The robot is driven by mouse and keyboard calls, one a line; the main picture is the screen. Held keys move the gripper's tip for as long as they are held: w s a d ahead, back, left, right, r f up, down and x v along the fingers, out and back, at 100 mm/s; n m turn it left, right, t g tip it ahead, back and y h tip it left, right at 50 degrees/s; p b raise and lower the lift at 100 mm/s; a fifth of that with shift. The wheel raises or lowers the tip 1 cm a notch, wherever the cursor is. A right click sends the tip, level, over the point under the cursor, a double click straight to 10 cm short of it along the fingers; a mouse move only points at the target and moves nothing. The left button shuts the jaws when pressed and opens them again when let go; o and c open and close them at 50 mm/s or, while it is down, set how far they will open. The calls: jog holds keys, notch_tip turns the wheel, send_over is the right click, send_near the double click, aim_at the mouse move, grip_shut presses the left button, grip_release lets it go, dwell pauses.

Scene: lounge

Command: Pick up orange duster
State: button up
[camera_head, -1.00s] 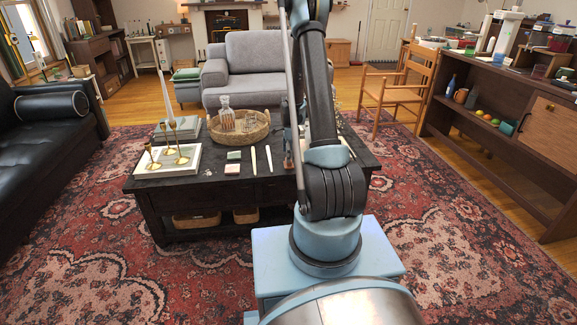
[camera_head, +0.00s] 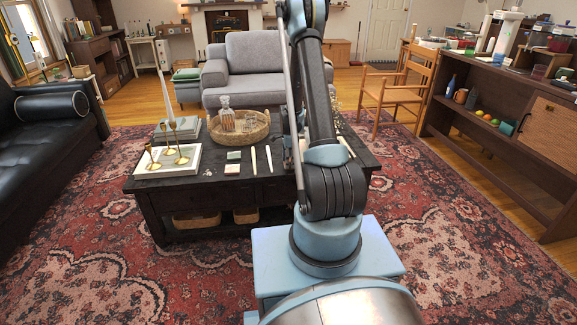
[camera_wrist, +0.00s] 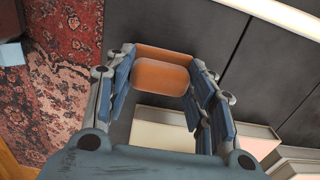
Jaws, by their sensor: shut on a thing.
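The orange duster (camera_wrist: 162,78) shows in the wrist view as an orange block with a rounded face. It sits between the two blue fingers of my gripper (camera_wrist: 162,72), which are closed against its left and right sides. The dark table top (camera_wrist: 265,95) lies beyond it. I cannot tell how far the duster is above the table. In the head view the duster is hidden and my arm covers most of the gripper, at the right part of the dark coffee table (camera_head: 215,188).
On the table stand a wicker tray (camera_head: 262,134) with a decanter, a large book (camera_head: 150,168) with brass candlesticks, small blocks (camera_head: 233,162) and pale sticks (camera_head: 253,160). A grey armchair (camera_head: 250,60) is behind. A wooden chair (camera_head: 392,95) stands right.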

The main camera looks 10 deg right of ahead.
jog(key=shift+c, duration=0.5)
notch_tip(320, 180, up, 10)
jog(key=shift+f, duration=0.1)
dwell(0.4)
jog(key=o, duration=0.4)
jog(key=shift+c, duration=1)
